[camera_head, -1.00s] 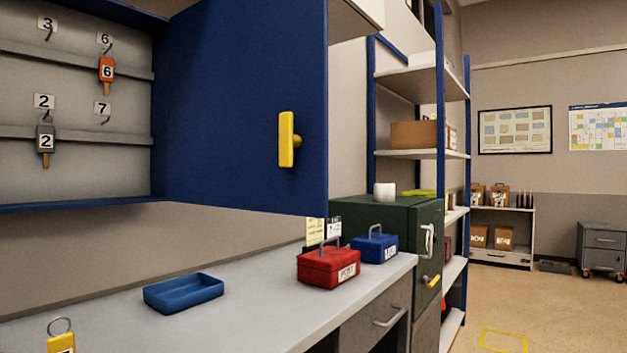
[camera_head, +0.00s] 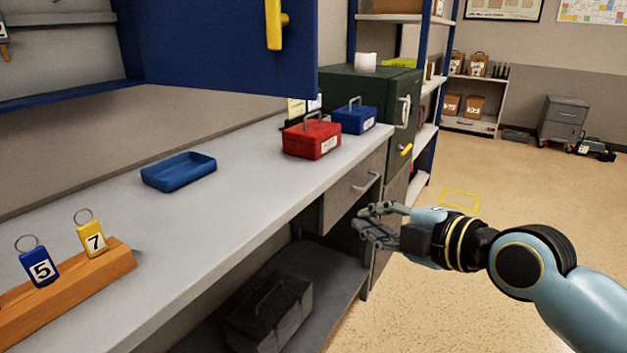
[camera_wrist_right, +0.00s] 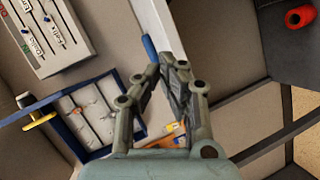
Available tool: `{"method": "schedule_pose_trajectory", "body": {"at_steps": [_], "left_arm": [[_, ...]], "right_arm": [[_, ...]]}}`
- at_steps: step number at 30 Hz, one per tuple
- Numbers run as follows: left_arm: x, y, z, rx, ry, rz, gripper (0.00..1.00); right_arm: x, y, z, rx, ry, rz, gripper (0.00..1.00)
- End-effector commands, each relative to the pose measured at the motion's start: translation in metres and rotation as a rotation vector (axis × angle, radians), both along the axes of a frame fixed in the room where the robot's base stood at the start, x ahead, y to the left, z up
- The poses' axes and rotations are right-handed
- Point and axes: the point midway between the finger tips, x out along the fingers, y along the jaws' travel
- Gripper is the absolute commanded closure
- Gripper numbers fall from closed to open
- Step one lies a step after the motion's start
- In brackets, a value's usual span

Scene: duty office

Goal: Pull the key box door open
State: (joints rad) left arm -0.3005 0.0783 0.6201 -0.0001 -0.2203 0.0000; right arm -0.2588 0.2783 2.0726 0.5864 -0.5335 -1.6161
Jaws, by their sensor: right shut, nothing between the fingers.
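The key box door (camera_head: 215,45) is a dark blue panel standing wide open in the head view, its top cut off. Its yellow handle (camera_head: 275,25) is near the free edge. The grey key box interior (camera_head: 60,50) shows at the upper left; the wrist view also shows the box (camera_wrist_right: 95,112) and the yellow handle (camera_wrist_right: 40,119), tilted. My right gripper (camera_head: 365,225) is shut and empty, below and right of the door, in front of the counter drawers, touching neither door nor handle. It also shows in the wrist view (camera_wrist_right: 166,72). My left gripper is out of view.
The counter (camera_head: 240,190) holds a blue tray (camera_head: 178,172), a red cash box (camera_head: 312,137), a blue cash box (camera_head: 354,117) and a wooden block (camera_head: 90,285) with tags 5 and 7. A dark toolbox (camera_head: 270,315) sits below.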

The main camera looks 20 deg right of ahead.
Motion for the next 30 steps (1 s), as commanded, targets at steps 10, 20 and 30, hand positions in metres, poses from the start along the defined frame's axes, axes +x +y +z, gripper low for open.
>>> {"method": "schedule_pose_trajectory", "body": {"at_steps": [10, 20, 30], "left_arm": [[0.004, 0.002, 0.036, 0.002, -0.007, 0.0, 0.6], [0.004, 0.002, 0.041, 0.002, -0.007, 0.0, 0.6], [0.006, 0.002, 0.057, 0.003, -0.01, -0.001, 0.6]], "right_arm": [[-0.037, 0.055, 0.211, -0.137, -0.374, 0.215, 1.0], [-0.006, 0.073, 0.216, -0.131, -0.385, 0.214, 1.0], [0.051, 0.103, 0.216, -0.135, -0.383, 0.218, 1.0]]}}
